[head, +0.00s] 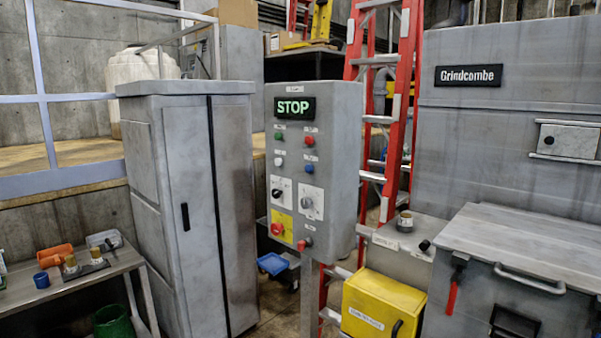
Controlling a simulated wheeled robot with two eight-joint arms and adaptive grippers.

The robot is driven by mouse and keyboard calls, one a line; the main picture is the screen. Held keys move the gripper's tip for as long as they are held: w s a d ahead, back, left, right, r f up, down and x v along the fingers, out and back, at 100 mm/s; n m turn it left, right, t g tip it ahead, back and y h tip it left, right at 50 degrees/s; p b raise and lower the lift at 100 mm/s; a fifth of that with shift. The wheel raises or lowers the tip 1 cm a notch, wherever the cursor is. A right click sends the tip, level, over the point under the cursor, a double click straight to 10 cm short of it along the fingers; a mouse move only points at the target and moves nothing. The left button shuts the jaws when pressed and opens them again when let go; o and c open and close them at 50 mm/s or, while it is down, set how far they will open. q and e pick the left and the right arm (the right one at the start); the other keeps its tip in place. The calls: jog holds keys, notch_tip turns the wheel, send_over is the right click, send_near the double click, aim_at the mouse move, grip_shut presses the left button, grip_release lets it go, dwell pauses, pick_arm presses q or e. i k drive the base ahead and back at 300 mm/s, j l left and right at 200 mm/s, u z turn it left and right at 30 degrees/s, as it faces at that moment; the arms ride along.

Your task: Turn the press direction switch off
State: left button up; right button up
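A grey control panel (344,160) stands on a post in the middle of the head view, with a lit display (295,108) reading STOP in green. Below the display are small green, red, white and blue buttons. Lower down are a black rotary switch (277,194) and a grey rotary switch (308,204) on pale plates. A red button (278,229) sits on a yellow plate, and a red knob (304,244) is beside it. The labels are too small to read, so I cannot tell which is the press direction switch. Neither gripper is in view.
A tall grey cabinet (187,210) stands left of the panel. A red ladder (398,90) is behind it. A yellow box (383,302) and a grey lidded machine (520,250) stand to the right. A workbench (90,285) with small items is at far left.

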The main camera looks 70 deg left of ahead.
aim_at(276, 193)
jog(key=u, duration=2.4)
